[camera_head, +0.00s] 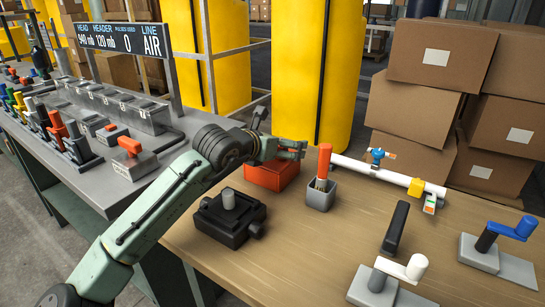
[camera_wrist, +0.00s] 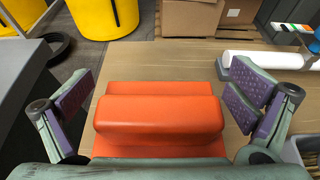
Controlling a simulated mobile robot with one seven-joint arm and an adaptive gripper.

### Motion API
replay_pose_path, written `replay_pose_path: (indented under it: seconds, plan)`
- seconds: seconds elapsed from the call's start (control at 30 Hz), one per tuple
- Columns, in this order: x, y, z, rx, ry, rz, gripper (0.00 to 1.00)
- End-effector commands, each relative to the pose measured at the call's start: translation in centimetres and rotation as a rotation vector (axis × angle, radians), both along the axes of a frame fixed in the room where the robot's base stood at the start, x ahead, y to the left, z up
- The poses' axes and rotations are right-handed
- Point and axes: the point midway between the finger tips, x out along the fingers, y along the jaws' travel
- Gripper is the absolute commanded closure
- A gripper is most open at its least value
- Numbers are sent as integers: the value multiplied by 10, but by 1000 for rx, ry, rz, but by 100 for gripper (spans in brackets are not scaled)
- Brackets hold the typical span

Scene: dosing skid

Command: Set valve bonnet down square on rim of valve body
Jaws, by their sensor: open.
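My gripper (camera_head: 291,150) is open and empty, with its two fingers spread apart in the wrist view (camera_wrist: 160,100). It hangs over the back of the wooden table, by an orange-red block-like box (camera_head: 268,176). In the wrist view this box (camera_wrist: 158,116) lies between and below the fingers, and I see no contact. A black blocky fixture (camera_head: 224,229) with a short grey upright cylinder (camera_head: 228,199) stands on the table, in front and left of the box. I cannot tell for sure which piece is the valve bonnet or the valve body.
A grey cup (camera_head: 321,196) with a red-handled brush stands right of the box. A white pipe (camera_head: 352,166) runs behind it. A black handle (camera_head: 395,228), a white lever (camera_head: 400,269) and a blue lever (camera_head: 512,229) stand to the right. The table's front middle is bare.

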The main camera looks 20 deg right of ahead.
Motion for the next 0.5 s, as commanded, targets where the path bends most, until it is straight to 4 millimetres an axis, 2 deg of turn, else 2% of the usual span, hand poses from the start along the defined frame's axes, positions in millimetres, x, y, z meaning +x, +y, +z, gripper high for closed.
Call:
replay_pose_path:
  seconds: [0.13,0.5]
  plan:
    - [0,1,0,-1,1,0,1]
    - [0,1,0,0,0,1,25]
